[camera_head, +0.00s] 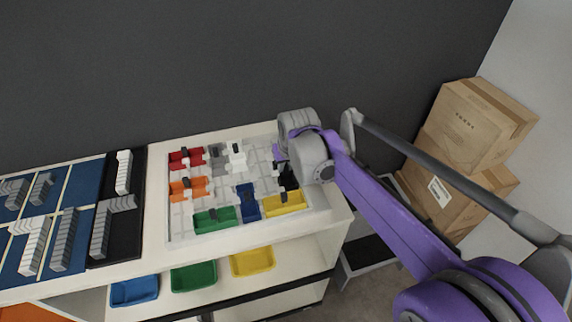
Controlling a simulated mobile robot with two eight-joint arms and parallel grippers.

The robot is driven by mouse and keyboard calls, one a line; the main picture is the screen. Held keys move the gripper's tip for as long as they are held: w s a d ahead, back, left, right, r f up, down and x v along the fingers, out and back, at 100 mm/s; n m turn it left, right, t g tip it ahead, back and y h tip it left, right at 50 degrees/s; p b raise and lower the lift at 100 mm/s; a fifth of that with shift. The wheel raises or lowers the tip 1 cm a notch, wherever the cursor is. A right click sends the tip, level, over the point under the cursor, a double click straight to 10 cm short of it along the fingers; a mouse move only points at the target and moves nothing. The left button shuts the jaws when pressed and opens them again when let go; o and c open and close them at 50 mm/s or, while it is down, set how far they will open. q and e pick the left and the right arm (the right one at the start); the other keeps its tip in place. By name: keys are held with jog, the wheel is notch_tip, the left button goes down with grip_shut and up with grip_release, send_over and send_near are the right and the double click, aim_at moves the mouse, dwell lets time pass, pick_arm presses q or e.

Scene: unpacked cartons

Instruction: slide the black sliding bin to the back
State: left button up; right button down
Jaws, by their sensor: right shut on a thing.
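The black sliding bin (287,178) is at the right side of the white grid board (178,228) on the table. It is small and partly hidden by my right gripper and wrist. My right gripper (281,163) reaches down over it from the right, with purple finger parts beside the bin's far end. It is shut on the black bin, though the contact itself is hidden. My left gripper is not in view.
Red (186,158), orange (188,188), green (214,219), blue (247,202) and yellow (285,202) bins share the board, with white and grey pieces. Lower trays (194,276) sit on a shelf. Cartons (465,125) stand at right; a dark wall is behind.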

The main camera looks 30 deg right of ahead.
dwell(0.7)
jog(key=w+d, duration=0.1)
jog(key=w, duration=0.3)
jog(key=w+d, duration=0.1)
jog(key=w, duration=0.3)
jog(key=w+d+p, duration=0.1)
jog(key=w, duration=0.3)
jog(key=shift+r, duration=0.1)
jog(key=c, duration=1.1)
grip_release()
jog(key=o, duration=0.3)
jog(key=shift+w, duration=0.15)
